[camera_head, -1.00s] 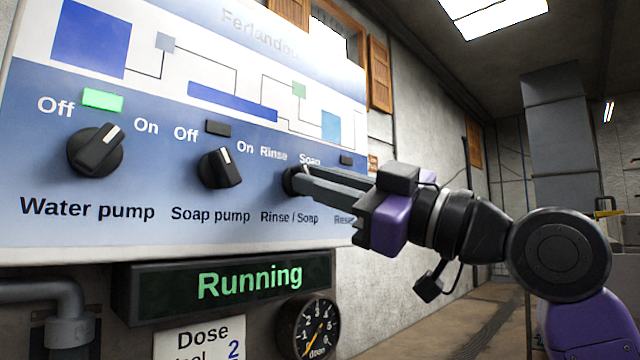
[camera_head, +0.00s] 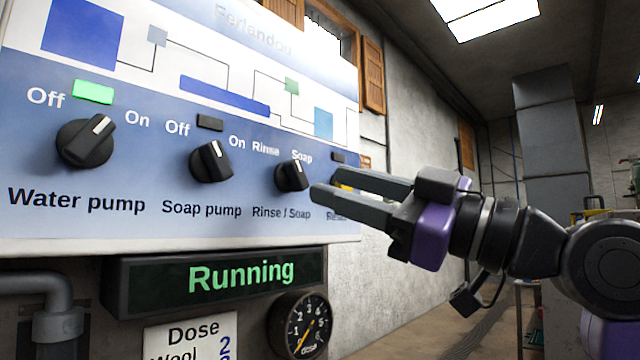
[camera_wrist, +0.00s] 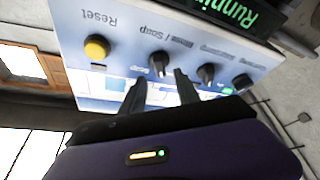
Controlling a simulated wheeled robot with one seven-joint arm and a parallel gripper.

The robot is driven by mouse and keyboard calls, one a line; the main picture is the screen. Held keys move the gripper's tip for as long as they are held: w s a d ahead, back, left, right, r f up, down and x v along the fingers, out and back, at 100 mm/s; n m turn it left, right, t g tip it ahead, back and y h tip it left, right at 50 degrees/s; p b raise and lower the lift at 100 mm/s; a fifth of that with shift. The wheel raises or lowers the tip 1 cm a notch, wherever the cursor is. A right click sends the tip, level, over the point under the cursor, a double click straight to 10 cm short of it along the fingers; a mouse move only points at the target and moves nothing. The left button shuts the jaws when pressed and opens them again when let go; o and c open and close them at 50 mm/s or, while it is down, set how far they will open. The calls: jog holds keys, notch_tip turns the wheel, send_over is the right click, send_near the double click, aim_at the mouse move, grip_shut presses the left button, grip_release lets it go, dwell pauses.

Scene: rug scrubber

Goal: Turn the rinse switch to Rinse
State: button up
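The rinse switch is a black knob (camera_head: 291,175) above the label "Rinse / Soap" on the blue and white panel (camera_head: 150,228). Its white mark points up and slightly right, toward the "Soap" word rather than "Rinse". My gripper (camera_head: 328,185) is open and empty, just right of the knob and off the panel. In the wrist view, which is upside down, the knob (camera_wrist: 160,63) shows beyond and between my two spread fingertips (camera_wrist: 160,78). No contact shows.
The soap pump knob (camera_head: 211,161) and water pump knob (camera_head: 85,142) are to the left. The yellow Reset button (camera_wrist: 96,47) is beside the rinse switch. A "Running" display (camera_head: 240,276) and a gauge (camera_head: 300,325) sit below. Open room lies right of the panel.

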jog(key=shift+v, duration=1.45)
jog(key=b+v, duration=0.4)
jog(key=v, duration=0.5)
